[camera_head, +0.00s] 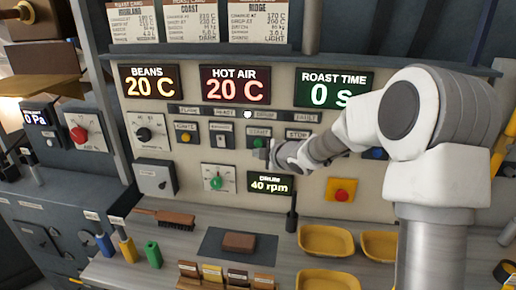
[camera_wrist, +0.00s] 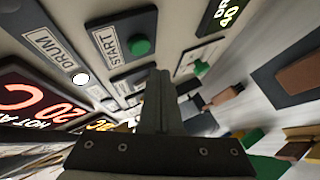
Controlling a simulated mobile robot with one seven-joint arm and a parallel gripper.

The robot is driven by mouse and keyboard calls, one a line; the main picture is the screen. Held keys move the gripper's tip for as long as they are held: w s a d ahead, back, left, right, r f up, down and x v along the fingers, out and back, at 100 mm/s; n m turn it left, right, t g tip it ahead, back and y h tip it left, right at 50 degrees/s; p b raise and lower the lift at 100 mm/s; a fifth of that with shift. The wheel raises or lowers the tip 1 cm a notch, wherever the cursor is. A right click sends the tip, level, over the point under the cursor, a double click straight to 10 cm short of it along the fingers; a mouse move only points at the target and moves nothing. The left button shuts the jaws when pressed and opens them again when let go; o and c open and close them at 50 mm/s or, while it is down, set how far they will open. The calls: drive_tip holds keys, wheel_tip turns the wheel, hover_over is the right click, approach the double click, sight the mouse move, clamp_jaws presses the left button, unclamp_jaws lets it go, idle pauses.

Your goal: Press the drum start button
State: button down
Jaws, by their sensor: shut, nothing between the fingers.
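The green drum start button (camera_wrist: 139,45) sits beside a START plate on the panel in the wrist view, with a DRUM plate (camera_wrist: 52,47) further left. In the head view the START button (camera_head: 259,143) shows on the panel's middle, just above the fingertips and partly crowded by them. My gripper (camera_head: 265,152) is shut and empty, reaching in from the right. In the wrist view its closed fingertips (camera_wrist: 160,76) point at the panel, a little below and right of the button. Whether they touch the panel cannot be told.
The DRUM display (camera_head: 270,183) reads 40 rpm. A green-centred dial (camera_head: 216,183) is left of it and a red button on yellow (camera_head: 342,190) to the right. A STOP plate (camera_head: 298,134) is right of START. A brush (camera_head: 163,217) and yellow trays (camera_head: 326,240) lie on the counter below.

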drive_tip(key=s, duration=0.1)
drive_tip(key=s+b, duration=0.1)
drive_tip(key=s, duration=0.1)
drive_tip(key=shift+a, duration=0.3)
drive_tip(key=shift+d, duration=0.1)
drive_tip(key=s+d+r+m+g+h, duration=0.1)
drive_tip(key=s+d+r+m+h, duration=0.3)
drive_tip(key=s+d+m, duration=0.3)
drive_tip(key=s+d+r+m+g+h, duration=0.1)
drive_tip(key=s+d+r+m+h, duration=0.35)
drive_tip(key=s, duration=0.55)
drive_tip(key=s+f+m+g+y, duration=0.2)
drive_tip(key=s+m, duration=0.6)
drive_tip(key=s, duration=1.3)
drive_tip(key=shift+s+d+f+g, duration=0.4)
drive_tip(key=shift+f+g, duration=0.3)
drive_tip(key=shift+g, duration=0.2)
